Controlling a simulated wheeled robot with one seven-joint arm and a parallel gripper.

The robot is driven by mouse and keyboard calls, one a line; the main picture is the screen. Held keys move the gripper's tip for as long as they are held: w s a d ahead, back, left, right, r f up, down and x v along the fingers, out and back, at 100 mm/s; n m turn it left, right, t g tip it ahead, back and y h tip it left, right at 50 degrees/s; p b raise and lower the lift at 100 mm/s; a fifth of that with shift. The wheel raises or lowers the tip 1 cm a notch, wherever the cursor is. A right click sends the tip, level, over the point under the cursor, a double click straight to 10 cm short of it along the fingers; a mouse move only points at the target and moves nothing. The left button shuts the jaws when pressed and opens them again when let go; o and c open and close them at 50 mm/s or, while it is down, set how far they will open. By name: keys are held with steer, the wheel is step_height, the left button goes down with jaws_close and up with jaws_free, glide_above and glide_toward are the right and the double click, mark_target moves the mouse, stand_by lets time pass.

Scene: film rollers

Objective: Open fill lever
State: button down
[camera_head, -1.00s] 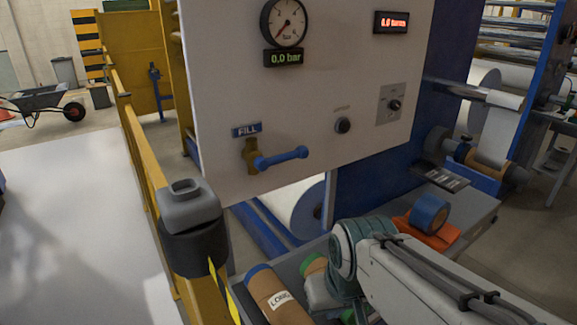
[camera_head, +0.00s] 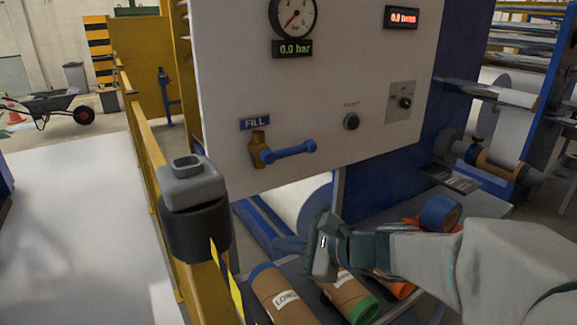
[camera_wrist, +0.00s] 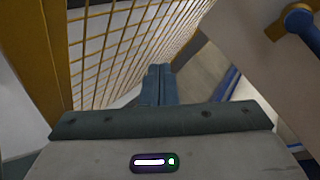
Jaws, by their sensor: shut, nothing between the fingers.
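The fill lever (camera_head: 290,151) is a blue handle on a brass valve (camera_head: 258,150), under a blue FILL label (camera_head: 254,124) on the pale panel. The handle points right, roughly horizontal and slightly upward. In the wrist view the lever's blue end (camera_wrist: 300,18) shows at the top right corner. My gripper (camera_head: 277,244) is below the lever, over the tray of rollers, pointing left, and does not touch the lever. In the wrist view my gripper (camera_wrist: 158,72) is shut with its dark fingers together and empty.
A yellow post with a grey-capped black top (camera_head: 195,225) stands left of my gripper. A yellow mesh fence (camera_wrist: 130,45) is ahead of the fingers. Cardboard tubes (camera_head: 285,295) lie below, and a blue tape roll (camera_head: 440,212) lies right.

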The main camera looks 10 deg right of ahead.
mark_target(291, 151)
steer(key=w+d+r+m+t+h+b, duration=0.1)
steer(key=w+d+m+t+h, duration=0.3)
steer(key=w+d+m+t, duration=0.4)
steer(key=d+r+m, duration=0.1)
steer(key=d+m, duration=0.2)
steer(key=m, duration=0.1)
steer(key=shift+w+d+r+m+t+b, duration=0.3)
steer(key=shift+w+d+m+t+b, duration=0.05)
steer(key=shift+w+d+m+t, duration=0.05)
steer(key=w+a+r+p, duration=0.4)
steer(key=w, duration=0.6)
steer(key=shift+r, duration=0.25)
steer(key=shift+b, duration=0.4)
